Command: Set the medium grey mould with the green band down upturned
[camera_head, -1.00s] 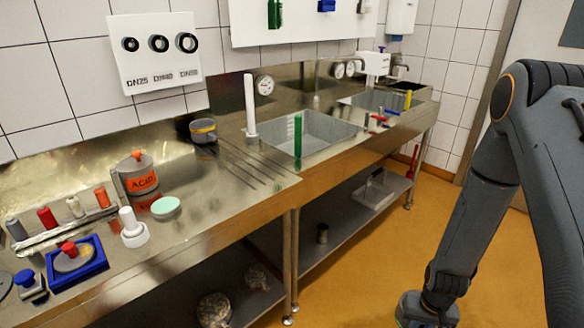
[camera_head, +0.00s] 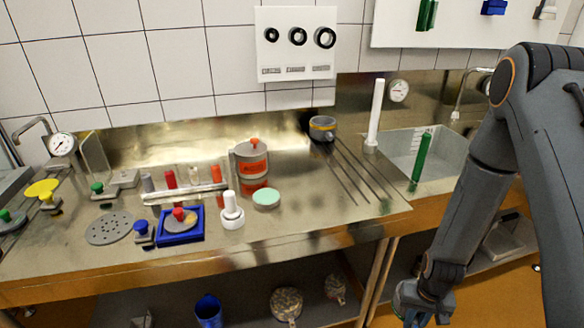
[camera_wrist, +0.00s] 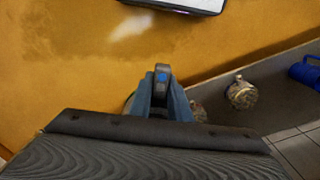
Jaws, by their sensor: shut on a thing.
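My gripper (camera_head: 424,304) hangs low in front of the bench, below its top edge at the right. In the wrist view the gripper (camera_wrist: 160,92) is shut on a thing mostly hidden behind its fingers. Only a small curved greyish-green rim (camera_wrist: 129,104) shows beside the fingers, fitting the medium grey mould with the green band. Its band and which way up it is cannot be made out. A grey mould with a yellow band (camera_head: 322,128) stands at the back of the bench, by the rods.
The steel bench (camera_head: 330,215) has bare room right of the mint-green disc (camera_head: 266,199). A sink (camera_head: 445,150) lies right. Patterned jars (camera_head: 286,303) are on the lower shelf.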

